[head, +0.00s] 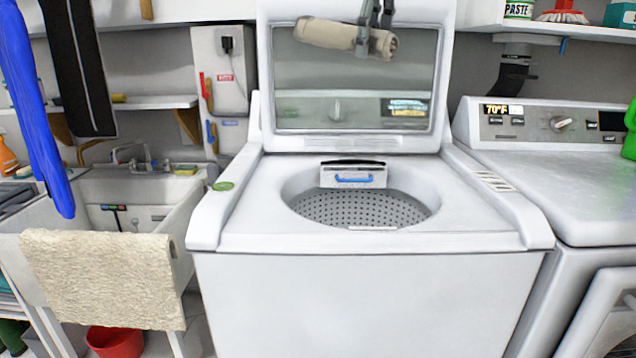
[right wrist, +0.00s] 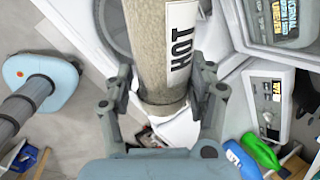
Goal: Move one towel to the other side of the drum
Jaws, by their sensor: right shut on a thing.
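The perforated drum (head: 358,210) is open below, and the part I see looks empty. My left gripper is not in view.
The washer lid (head: 352,140) stands open behind the drum. A dryer (head: 560,190) stands at the right. At the left, a cream cloth (head: 100,280) hangs over the sink (head: 135,195). A shelf (head: 545,28) with cleaning items is at the upper right.

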